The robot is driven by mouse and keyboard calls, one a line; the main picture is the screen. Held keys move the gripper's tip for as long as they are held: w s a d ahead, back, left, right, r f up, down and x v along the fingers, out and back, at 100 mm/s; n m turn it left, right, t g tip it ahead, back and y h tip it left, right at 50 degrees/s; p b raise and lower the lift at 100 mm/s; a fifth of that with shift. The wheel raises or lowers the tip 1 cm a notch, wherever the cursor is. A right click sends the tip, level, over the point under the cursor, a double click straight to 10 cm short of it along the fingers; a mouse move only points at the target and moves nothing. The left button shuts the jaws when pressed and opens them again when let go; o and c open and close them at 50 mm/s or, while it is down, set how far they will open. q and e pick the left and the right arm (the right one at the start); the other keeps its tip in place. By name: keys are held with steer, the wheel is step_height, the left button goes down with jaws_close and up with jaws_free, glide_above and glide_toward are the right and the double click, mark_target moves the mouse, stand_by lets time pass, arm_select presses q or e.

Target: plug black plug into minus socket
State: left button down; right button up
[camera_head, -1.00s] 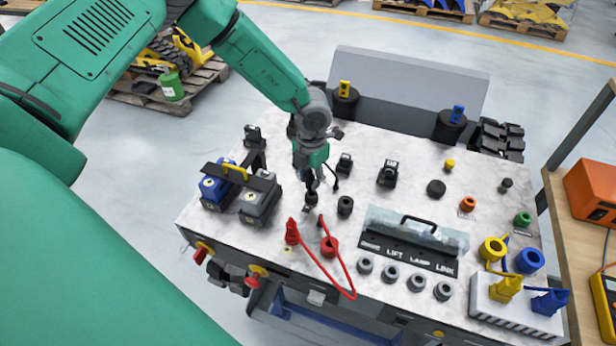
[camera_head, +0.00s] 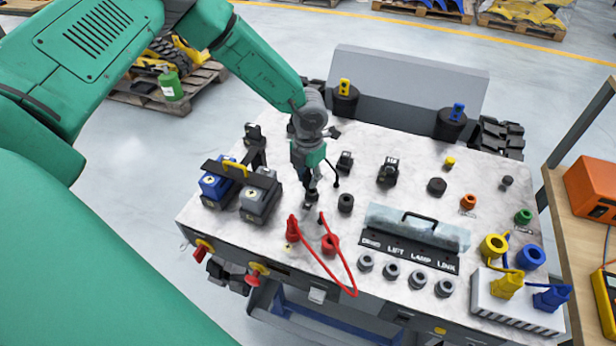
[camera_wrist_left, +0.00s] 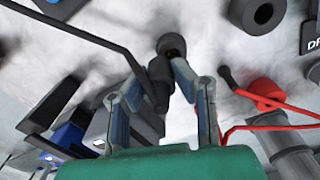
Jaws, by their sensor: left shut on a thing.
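My left gripper (camera_head: 311,192) reaches down to the worktop and is shut on the black plug (camera_wrist_left: 158,80). In the wrist view the left gripper (camera_wrist_left: 172,72) has its two fingers on either side of the plug, and a black cable runs off to the upper left. A round black piece (camera_wrist_left: 171,45) shows just beyond the fingertips; I cannot tell whether it is the minus socket or whether the plug touches it. A black socket (camera_head: 345,203) stands to the right of the gripper. My right gripper is not in view.
A red plug (camera_head: 293,230) and red socket (camera_head: 330,244) with a looped red cable are in front of the gripper. Blue and grey batteries (camera_head: 258,202) stand at left. A labelled switch panel (camera_head: 410,250) and a yellow and blue connector block (camera_head: 510,306) lie to the right.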

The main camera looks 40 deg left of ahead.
arm_select(q)
steer(key=shift+s+f, duration=0.35)
steer(key=shift+f, duration=0.1)
steer(key=shift+d, duration=0.55)
steer(key=shift+d+h, duration=0.25)
steer(key=shift+h, duration=0.05)
steer(key=shift+w+d, duration=0.15)
steer(key=shift+w, duration=0.2)
steer(key=shift+r, duration=0.1)
steer(key=shift+w+a+h, duration=0.1)
steer(key=shift+a+h, duration=0.35)
steer(key=shift+h, duration=0.15)
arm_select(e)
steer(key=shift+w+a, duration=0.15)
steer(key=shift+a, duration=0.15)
arm_select(q)
steer(key=shift+d, duration=0.1)
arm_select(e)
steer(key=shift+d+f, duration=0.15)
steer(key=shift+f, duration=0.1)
arm_select(q)
steer(key=shift+f+b, duration=0.4)
steer(key=shift+f, duration=0.1)
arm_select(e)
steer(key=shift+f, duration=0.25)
